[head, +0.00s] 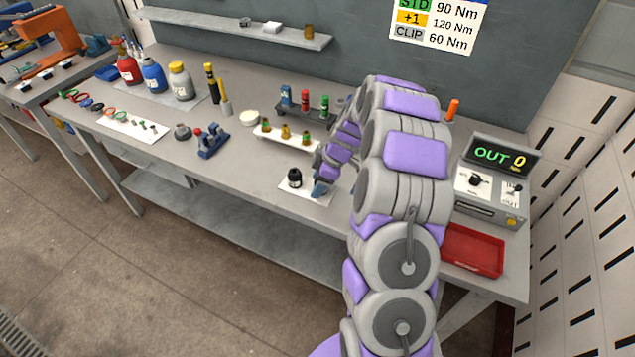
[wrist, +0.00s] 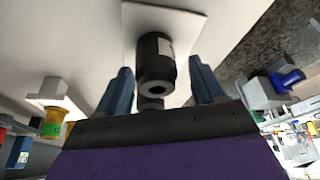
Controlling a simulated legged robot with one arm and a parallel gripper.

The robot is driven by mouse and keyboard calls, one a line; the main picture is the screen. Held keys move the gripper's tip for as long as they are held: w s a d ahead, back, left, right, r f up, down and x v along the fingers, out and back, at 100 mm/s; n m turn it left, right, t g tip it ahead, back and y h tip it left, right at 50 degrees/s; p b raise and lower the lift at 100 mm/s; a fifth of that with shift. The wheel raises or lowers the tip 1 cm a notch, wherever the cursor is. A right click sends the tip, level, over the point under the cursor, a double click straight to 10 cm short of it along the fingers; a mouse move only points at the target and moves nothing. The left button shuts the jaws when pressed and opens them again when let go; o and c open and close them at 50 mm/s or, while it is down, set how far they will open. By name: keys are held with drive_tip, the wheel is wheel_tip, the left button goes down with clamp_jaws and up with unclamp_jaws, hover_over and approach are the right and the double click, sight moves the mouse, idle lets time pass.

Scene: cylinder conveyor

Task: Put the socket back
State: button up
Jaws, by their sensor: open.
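A black socket (head: 294,178) stands on a small white mat (head: 318,198) near the front edge of the bench. In the wrist view the socket (wrist: 155,62) has a pale label and an open square end facing the camera. My gripper (wrist: 161,72) is open, with one blue finger on each side of the socket and a visible gap at both. In the head view my gripper (head: 320,187) is low beside the socket, partly hidden by my arm. A white rack (head: 290,141) behind the mat holds several coloured sockets.
A tool with a blue base (head: 211,142) stands left of the mat. Behind the rack is a stand with red and green pieces (head: 305,102). A control box reading OUT 0 (head: 490,192) and a red tray (head: 472,250) stand at the right.

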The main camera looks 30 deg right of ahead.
drive_tip(key=p+v, duration=0.2)
drive_tip(key=v, duration=1)
drive_tip(key=s+a+r+m+g, duration=0.1)
drive_tip(key=s+a+r, duration=0.2)
drive_tip(key=a, duration=0.2)
drive_tip(key=s+a+r+m, duration=0.1)
drive_tip(key=s+a+r, duration=0.2)
drive_tip(key=a, duration=0.3)
drive_tip(key=s+a+r+m+g+h, duration=0.1)
drive_tip(key=s+a+r+m, duration=0.15)
drive_tip(key=s+a, duration=0.5)
drive_tip(key=s+a+m+g+h, duration=0.1)
drive_tip(key=s+m, duration=0.6)
drive_tip(key=s, duration=1.7)
drive_tip(key=shift+a+r+g+h, duration=0.35)
drive_tip(key=shift+g+h, duration=0.25)
drive_tip(key=shift+h, duration=0.3)
